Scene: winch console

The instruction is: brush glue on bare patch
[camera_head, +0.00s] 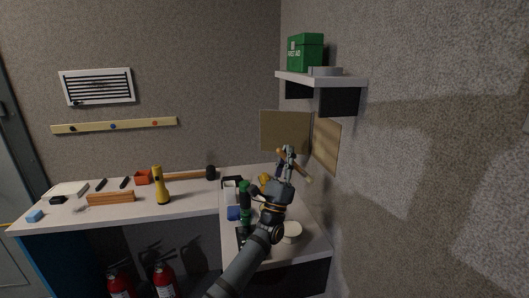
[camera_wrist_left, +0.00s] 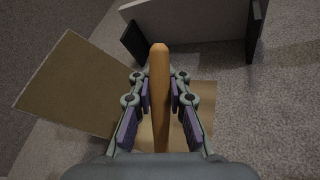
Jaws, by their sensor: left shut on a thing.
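My left gripper (camera_head: 287,160) is shut on the wooden handle of a brush (camera_wrist_left: 160,85). The brush also shows in the head view (camera_head: 306,178), slanting down to the right toward the right wall; I cannot tell whether its head touches the wall. Two tan patches meet near the corner: a plain brown one on the back wall (camera_head: 285,130) and a lighter, streaked one on the right wall (camera_head: 327,145). In the wrist view the brown patch (camera_wrist_left: 75,85) is at left and the lighter patch (camera_wrist_left: 204,105) lies behind the handle, partly hidden. My right gripper is out of view.
A shelf (camera_head: 325,79) with a green first aid box (camera_head: 305,52) hangs above the patches. The bench holds a green bottle (camera_head: 245,204), a white round pot (camera_head: 292,232), a yellow flashlight (camera_head: 162,187) and a mallet (camera_head: 211,173). Fire extinguishers (camera_head: 164,280) stand below.

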